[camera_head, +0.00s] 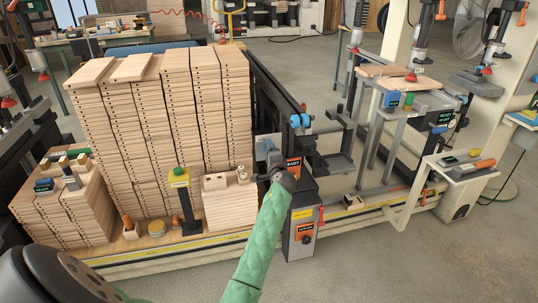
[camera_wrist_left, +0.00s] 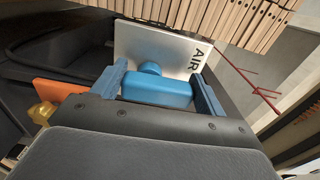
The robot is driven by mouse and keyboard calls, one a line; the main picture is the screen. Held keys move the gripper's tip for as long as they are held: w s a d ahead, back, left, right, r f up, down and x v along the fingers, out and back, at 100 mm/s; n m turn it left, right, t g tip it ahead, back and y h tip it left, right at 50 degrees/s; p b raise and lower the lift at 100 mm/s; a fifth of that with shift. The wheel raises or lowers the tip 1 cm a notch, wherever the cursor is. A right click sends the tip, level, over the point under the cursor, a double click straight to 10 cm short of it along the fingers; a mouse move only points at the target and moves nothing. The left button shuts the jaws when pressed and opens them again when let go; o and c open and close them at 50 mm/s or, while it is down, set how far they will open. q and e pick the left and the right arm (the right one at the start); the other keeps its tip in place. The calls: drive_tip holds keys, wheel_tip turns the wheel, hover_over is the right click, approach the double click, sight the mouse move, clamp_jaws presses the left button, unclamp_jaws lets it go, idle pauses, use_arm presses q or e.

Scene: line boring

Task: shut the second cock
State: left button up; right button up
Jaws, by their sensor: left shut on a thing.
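In the left wrist view, a blue cock handle (camera_wrist_left: 157,91) sits between the two blue fingers of my left gripper (camera_wrist_left: 162,86), which is shut on it. A small round blue hub shows just behind the handle, in front of a pale plate marked AIR (camera_wrist_left: 165,48). In the head view, my left gripper (camera_head: 267,166) is at the machine's front, beside the orange READY display (camera_head: 293,168). The gripped handle cannot be made out there. Two light blue parts (camera_head: 300,120) show above the display. My right gripper is not in view.
Tall stacks of drilled wooden boards (camera_head: 160,130) stand left of the gripper. A post with a yellow-green top (camera_head: 180,178) and a short board stack (camera_head: 230,205) stand close by. A grey control box (camera_head: 303,228) is below the display. Open floor lies at front right (camera_head: 430,265).

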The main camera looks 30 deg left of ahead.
use_arm(q)
drive_tip(key=shift+f, duration=0.1)
drive_tip(key=o, duration=1)
drive_tip(key=v, duration=0.7)
drive_tip(key=shift+s+d+b, duration=0.25)
drive_tip(key=shift+s+b, duration=0.05)
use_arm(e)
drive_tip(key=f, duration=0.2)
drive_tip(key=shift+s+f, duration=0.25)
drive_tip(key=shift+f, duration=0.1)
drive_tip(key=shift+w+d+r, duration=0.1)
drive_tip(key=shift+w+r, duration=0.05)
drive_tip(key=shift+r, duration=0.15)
